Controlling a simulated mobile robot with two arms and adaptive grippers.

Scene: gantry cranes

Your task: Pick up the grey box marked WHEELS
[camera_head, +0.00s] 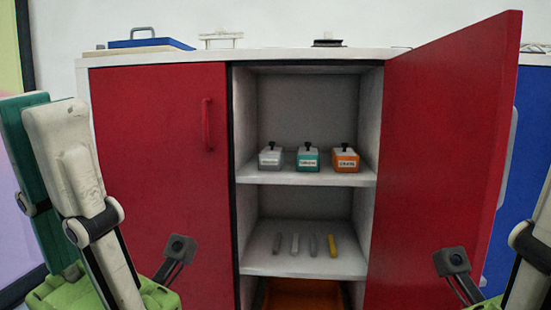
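The grey box (270,156) stands on the upper shelf (302,178) of the red cabinet, leftmost of three boxes. It has a dark knob on top and a pale front label, too small for me to read. My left gripper (39,106) is at the far left, well apart from the box, with a white finger overlapping a teal one. I see nothing held in it, but the finger overlap hides the gap. My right gripper (530,242) is mostly cut off at the right edge; its fingertips are out of view.
A teal box (308,159) and an orange box (345,161) stand right of the grey one. Several bars (294,244) lie on the lower shelf. The right door (440,150) stands open; the left door (160,160) is shut. Space before the shelf boxes looks clear.

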